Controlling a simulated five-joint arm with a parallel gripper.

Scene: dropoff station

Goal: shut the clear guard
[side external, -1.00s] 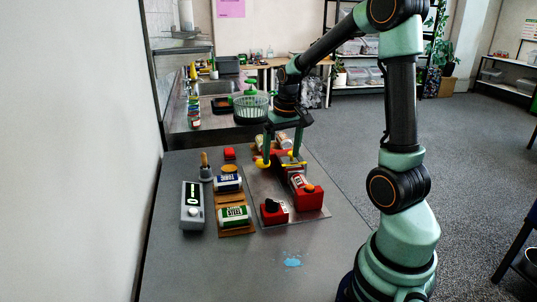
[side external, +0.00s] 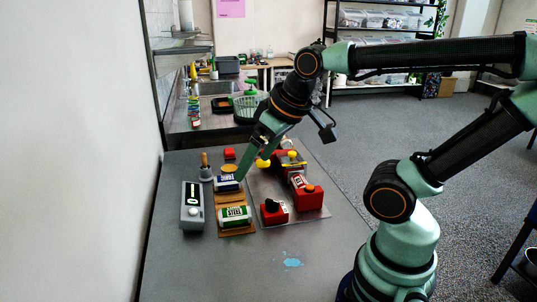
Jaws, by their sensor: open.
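I cannot make out a clear guard in this view. A red fixture with yellow knobs (side external: 291,158) stands at the back of a grey metal plate (side external: 318,213). In front of it on the plate are a red-and-white can (side external: 299,181) and a red block (side external: 308,197). A red block with a black knob (side external: 274,211) is at the front left. My gripper (side external: 252,170) is open, tilted down to the left. Its fingertips are close to a blue-labelled white can (side external: 228,183); I cannot tell whether they touch it.
A green-labelled can (side external: 234,216) lies on a brown mat (side external: 238,234). Left of it is a grey box with a display (side external: 192,207). The front of the table is clear apart from a blue spot (side external: 292,262).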

